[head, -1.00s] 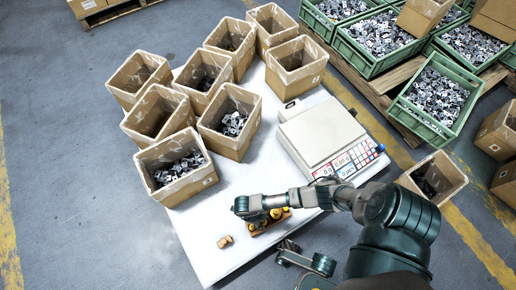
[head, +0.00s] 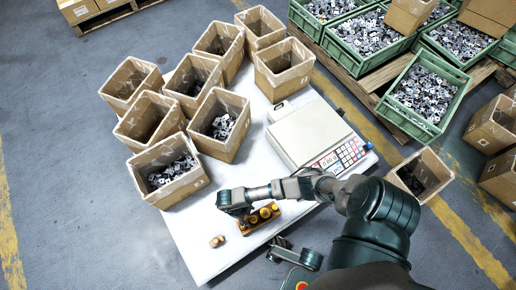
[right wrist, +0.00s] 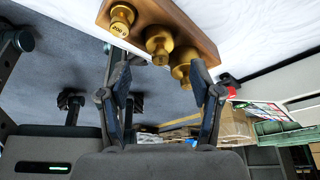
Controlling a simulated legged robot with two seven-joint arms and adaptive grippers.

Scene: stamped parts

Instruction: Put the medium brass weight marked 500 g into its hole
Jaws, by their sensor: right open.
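A small brass-coloured piece (head: 217,241), apparently a weight lying on its side, rests loose on the white table left of the wooden block. Its marking is too small to read. The wooden block (head: 245,231) holds several brass weights (head: 265,213). In the right wrist view the block (right wrist: 190,28) shows three weights; the smallest (right wrist: 121,20) has a marking I cannot read surely. My right gripper (head: 237,208) hangs above the block's left end. In the right wrist view it (right wrist: 163,88) is open and empty, apart from the weights.
A scale (head: 308,135) with a keypad stands behind the block. Several cardboard boxes (head: 168,167) with metal parts fill the table's far left. Green crates (head: 425,92) stand beyond the table at the right. The table's front left (head: 205,265) is clear.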

